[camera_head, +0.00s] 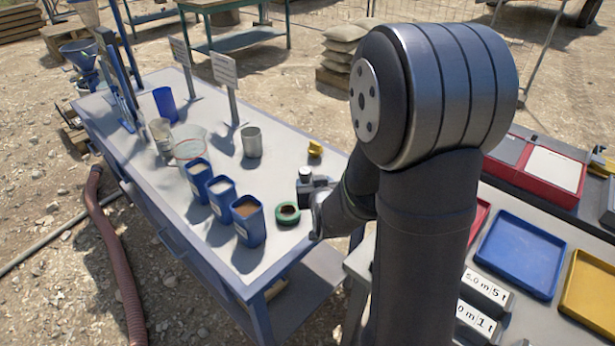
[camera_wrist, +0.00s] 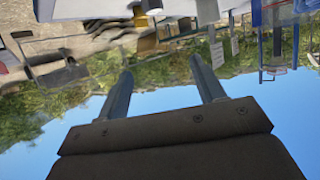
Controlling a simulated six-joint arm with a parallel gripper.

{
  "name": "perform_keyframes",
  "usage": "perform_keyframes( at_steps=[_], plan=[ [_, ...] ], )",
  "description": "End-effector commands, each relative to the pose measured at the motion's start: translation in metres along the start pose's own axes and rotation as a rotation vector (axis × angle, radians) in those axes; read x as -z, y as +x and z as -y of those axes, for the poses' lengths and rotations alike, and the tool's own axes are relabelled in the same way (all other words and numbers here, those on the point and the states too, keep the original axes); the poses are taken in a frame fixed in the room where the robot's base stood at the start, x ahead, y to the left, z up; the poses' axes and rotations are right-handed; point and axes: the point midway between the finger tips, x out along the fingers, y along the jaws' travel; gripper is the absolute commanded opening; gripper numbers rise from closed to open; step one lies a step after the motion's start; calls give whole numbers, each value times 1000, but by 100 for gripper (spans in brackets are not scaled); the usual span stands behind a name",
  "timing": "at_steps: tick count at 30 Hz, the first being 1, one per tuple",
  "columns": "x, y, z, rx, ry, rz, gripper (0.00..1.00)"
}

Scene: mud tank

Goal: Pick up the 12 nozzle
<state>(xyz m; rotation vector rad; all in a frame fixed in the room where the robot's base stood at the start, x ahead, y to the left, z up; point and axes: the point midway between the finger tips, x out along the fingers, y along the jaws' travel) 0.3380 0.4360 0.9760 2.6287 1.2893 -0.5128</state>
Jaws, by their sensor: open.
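A small brass-yellow piece (camera_head: 315,149), which may be the 12 nozzle, sits on the blue-grey table near its right edge; I cannot read a number on it. A yellow piece (camera_wrist: 150,5) also shows at the top edge of the wrist view, partly cut off. My gripper (camera_wrist: 160,65) is open in the wrist view, with two grey fingers apart and nothing between them. The wrist view is upside down, with sky and trees behind the fingers. In the head view my arm hides most of the gripper, near the table's right edge.
Three blue cups (camera_head: 222,194), a green ring-shaped item (camera_head: 287,213), a metal cup (camera_head: 251,141), a glass beaker (camera_head: 190,146) and sign stands (camera_head: 226,76) occupy the table. Blue (camera_head: 520,252) and yellow trays (camera_head: 592,285) lie on the right bench. Table space around the brass piece looks clear.

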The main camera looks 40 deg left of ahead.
Motion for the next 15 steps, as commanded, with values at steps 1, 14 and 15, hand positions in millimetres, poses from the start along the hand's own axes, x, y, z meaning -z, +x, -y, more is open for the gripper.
perform_keyframes(
  at_steps=[1, 14, 15],
  plan=[
    [13, -4, 0, 0, 1, -7, 62],
    [83, -33, 0, 1, 0, -1, 62],
    [82, -22, 1, 5, -14, 25, 62]
  ],
)
